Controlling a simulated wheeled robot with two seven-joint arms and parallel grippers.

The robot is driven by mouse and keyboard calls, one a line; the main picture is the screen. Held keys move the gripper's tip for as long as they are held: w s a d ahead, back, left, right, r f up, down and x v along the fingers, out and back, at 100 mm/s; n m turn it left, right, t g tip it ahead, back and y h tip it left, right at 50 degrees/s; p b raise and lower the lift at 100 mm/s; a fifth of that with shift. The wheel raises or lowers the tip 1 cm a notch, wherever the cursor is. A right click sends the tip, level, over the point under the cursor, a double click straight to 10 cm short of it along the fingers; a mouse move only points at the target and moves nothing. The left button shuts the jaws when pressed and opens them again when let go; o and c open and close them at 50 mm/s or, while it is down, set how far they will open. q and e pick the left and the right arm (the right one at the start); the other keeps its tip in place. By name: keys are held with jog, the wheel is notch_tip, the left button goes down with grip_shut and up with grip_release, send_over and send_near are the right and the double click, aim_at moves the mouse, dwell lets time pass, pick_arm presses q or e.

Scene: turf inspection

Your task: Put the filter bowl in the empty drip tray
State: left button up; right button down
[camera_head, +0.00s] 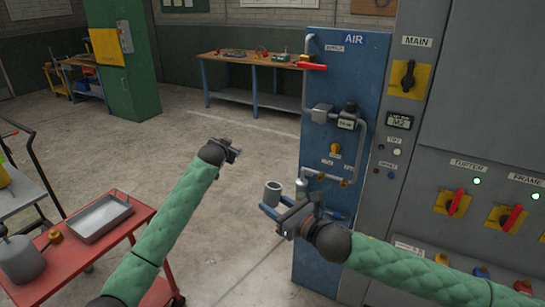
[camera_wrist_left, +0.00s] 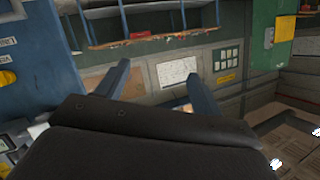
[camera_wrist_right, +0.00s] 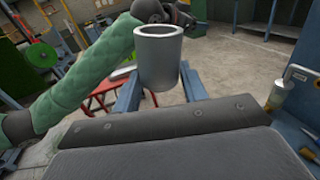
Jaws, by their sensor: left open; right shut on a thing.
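The filter bowl (camera_head: 273,194) is a grey open-topped cylinder. My right gripper (camera_head: 270,210) is shut on it and holds it upright in the air, in front of the blue air panel. In the right wrist view the bowl (camera_wrist_right: 159,60) stands between the fingers, its rim up; its inside bottom is hidden. The drip tray (camera_head: 99,218) is a shallow grey metal pan on the red cart at the left, and it looks empty. My left gripper (camera_head: 235,150) is open and empty, raised over the floor between cart and panel. Its fingers show apart in the left wrist view (camera_wrist_left: 152,85).
The red cart (camera_head: 72,262) also carries a grey can (camera_head: 20,260) and a small brass-coloured piece (camera_head: 55,237). The blue air panel (camera_head: 345,225) with pipes stands close to my right gripper. A workbench (camera_head: 253,60) is at the back. The floor between is clear.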

pick_arm(q)
jog(key=d+r+m+h, duration=0.15)
jog(key=d+r, duration=0.25)
jog(key=r, duration=0.8)
jog(key=d+r+m+h, duration=0.15)
jog(key=d+r, duration=0.25)
jog(key=r, duration=0.7)
jog(key=s+d+r+m+g, duration=0.1)
jog(key=s+d+r+m, duration=0.1)
jog(key=s+d+r, duration=0.3)
jog(key=s+d+r+m, duration=0.1)
jog(key=s+d+r, duration=0.2)
jog(key=r, duration=0.4)
jog(key=m+g+y, duration=0.1)
jog(key=g+y, duration=0.5)
jog(key=g, duration=0.8)
send_near(273, 196)
jog(key=w, duration=0.2)
jog(key=f, duration=1.2)
jog(key=shift+s+d, duration=0.25)
jog(key=shift+s, duration=0.05)
jog(key=shift+c, duration=0.2)
